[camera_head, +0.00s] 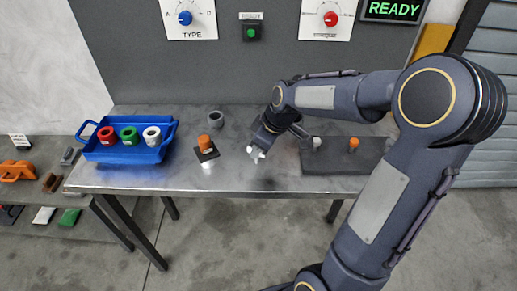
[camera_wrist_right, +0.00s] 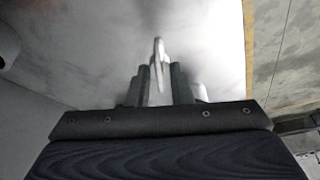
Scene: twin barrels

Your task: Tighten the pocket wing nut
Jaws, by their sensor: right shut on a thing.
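My right gripper (camera_head: 257,153) is over the middle of the metal table, near its front edge. It is shut on a slim pale grey piece (camera_wrist_right: 158,65), which stands up between the two dark grey fingers in the right wrist view. The piece may be the wing nut, but its wings are not clear in either view. In the head view only a small whitish shape shows at the fingertips. I cannot tell whether the piece touches the table. My left gripper is not in view.
An orange cylinder (camera_head: 204,142) stands on a small dark plate left of the gripper, with a grey ring (camera_head: 216,118) behind. A dark slab (camera_head: 335,165) with grey and orange pegs lies right. A blue crate (camera_head: 124,154) holds red, green and white rings. The table's front middle is clear.

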